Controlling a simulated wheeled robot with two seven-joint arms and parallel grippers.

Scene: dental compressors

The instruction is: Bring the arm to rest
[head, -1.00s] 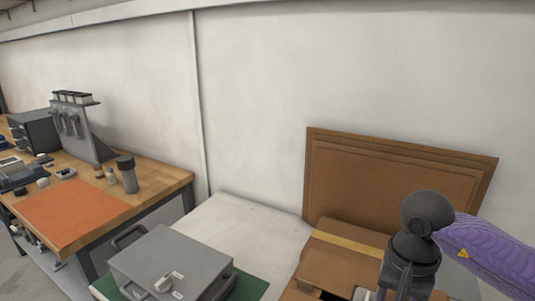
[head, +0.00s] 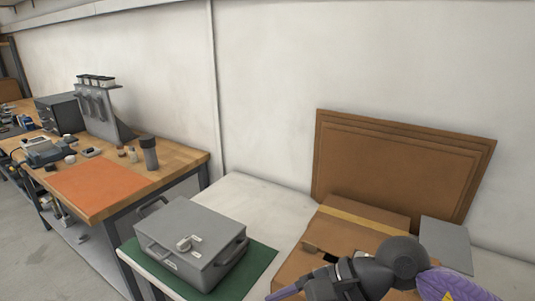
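My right arm comes in from the lower right with a purple sleeve and dark wrist joints. My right gripper (head: 284,293) points left at the bottom edge, in front of an open cardboard box (head: 365,222). Its fingertips are mostly cut off by the frame, so I cannot tell whether it is open or shut. I see nothing held in the visible part. My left gripper is not in view.
A grey metal case (head: 185,225) sits on a green mat (head: 262,262) on a white table (head: 245,195), left of the box. Flat cardboard sheets (head: 400,165) lean on the wall. A wooden workbench (head: 185,158) with an orange mat (head: 97,190) stands at left.

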